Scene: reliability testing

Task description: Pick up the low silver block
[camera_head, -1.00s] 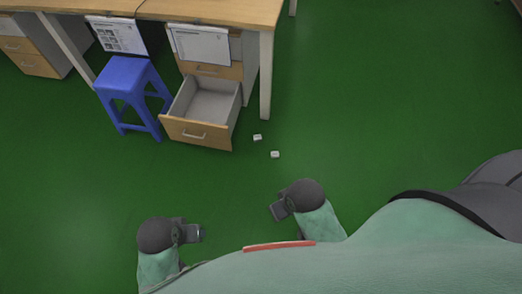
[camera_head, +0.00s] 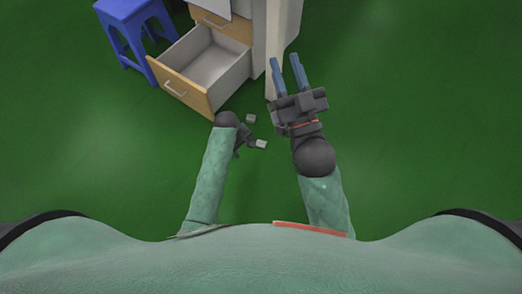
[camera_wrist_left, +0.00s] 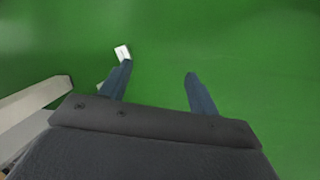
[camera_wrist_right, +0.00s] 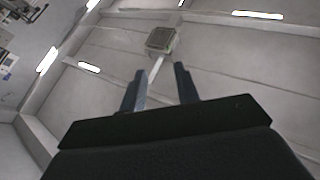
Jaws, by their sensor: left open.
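Two small silver-white blocks lie on the green floor in front of the open drawer. One block (camera_head: 251,118) is nearer the drawer, and the other block (camera_head: 261,143) is lower in the head view. I cannot tell which is the low one by height. My left gripper (camera_head: 246,142) points down beside them, partly hidden by its own wrist. In the left wrist view its fingers (camera_wrist_left: 158,76) are apart with bare floor between them, and one block (camera_wrist_left: 122,52) shows by the left fingertip. My right gripper (camera_head: 287,70) is open, empty and raised, with its fingers toward the cabinet.
The open drawer (camera_head: 211,100) of the desk cabinet juts out just beyond the left gripper. A blue stool (camera_head: 128,12) stands left of it. The floor to the right is clear. The right wrist view shows the ceiling with a square fixture (camera_wrist_right: 161,40).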

